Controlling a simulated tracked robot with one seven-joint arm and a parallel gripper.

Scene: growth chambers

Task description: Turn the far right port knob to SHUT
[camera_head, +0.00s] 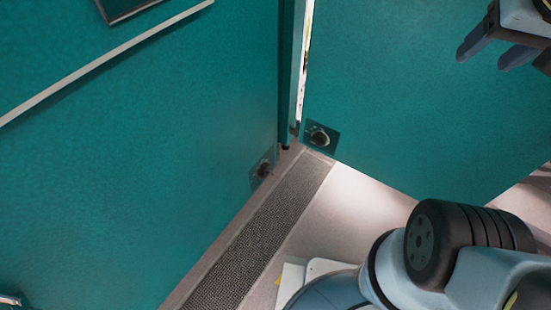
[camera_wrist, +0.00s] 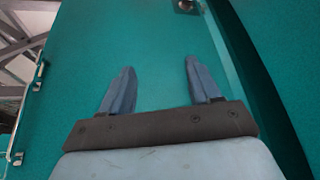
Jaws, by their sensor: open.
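Two small round port knobs on dark square plates show low on the teal panels in the head view. The right knob (camera_head: 318,137) is at the lower left corner of the right panel. The left knob (camera_head: 263,169) is at the lower right corner of the left panel. Their settings and any SHUT mark are too small to read. My gripper (camera_head: 484,58) is open and empty at the upper right, well apart from both knobs. In the wrist view my open gripper (camera_wrist: 159,67) faces a teal panel, and one knob (camera_wrist: 185,5) is partly cut off at the top edge.
The right panel (camera_head: 420,110) appears to stand ajar, with a bright gap along its left edge. A floor grating (camera_head: 270,230) runs below the left panel (camera_head: 140,170). A pale rail (camera_head: 110,60) crosses that panel. Hinge-like metal fittings (camera_wrist: 40,72) show left in the wrist view.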

